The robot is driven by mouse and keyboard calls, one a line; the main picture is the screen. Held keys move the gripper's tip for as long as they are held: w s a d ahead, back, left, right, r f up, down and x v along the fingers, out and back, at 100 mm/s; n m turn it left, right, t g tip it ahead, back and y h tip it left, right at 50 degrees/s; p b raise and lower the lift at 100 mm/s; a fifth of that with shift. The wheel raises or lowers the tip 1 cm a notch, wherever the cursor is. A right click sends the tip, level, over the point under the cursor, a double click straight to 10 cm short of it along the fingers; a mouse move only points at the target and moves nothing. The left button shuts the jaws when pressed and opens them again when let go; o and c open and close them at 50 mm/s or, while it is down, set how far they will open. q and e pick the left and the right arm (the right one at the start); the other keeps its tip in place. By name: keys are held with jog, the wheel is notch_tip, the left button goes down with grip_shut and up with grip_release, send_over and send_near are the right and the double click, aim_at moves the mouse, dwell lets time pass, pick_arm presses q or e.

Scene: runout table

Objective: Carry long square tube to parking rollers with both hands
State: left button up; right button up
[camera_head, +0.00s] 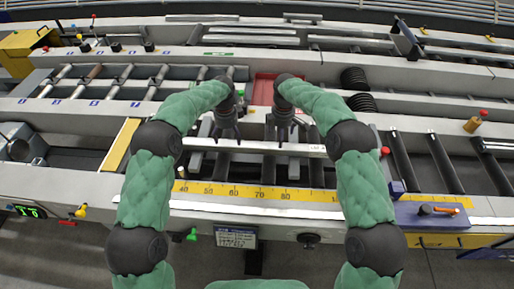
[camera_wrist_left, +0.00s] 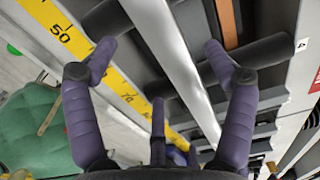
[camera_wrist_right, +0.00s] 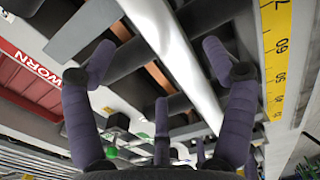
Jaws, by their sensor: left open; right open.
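The long square tube (camera_head: 255,146) is a pale bar lying left to right across dark rollers, behind the yellow scale. My arms hide parts of its length. My left gripper (camera_head: 226,134) points down over it; in the left wrist view the tube (camera_wrist_left: 172,55) runs between the spread fingers. My right gripper (camera_head: 283,134) is also over it, to the right; in the right wrist view the tube (camera_wrist_right: 178,58) passes between its open fingers. Neither gripper is closed on the tube. A row of grey rollers with number tags (camera_head: 115,82) is at the back left; I cannot tell which rollers are the parking ones.
The yellow scale (camera_head: 255,194) runs along the front edge. A red tray (camera_head: 264,90) sits behind the grippers. Black coils (camera_head: 357,90) stand behind my right arm. Dark rollers (camera_head: 445,163) lie at the right, beside a blue plate with a screwdriver (camera_head: 440,210). Several pale bars are stacked at the back.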

aim_at(230, 144)
pick_arm(q)
jog(key=shift+f, duration=3.2)
pick_arm(e)
jog(key=shift+f, duration=3.2)
pick_arm(q)
grip_shut()
pick_arm(e)
grip_shut()
pick_arm(q)
jog(key=shift+r, duration=0.1)
pick_arm(e)
jog(key=shift+r, duration=0.1)
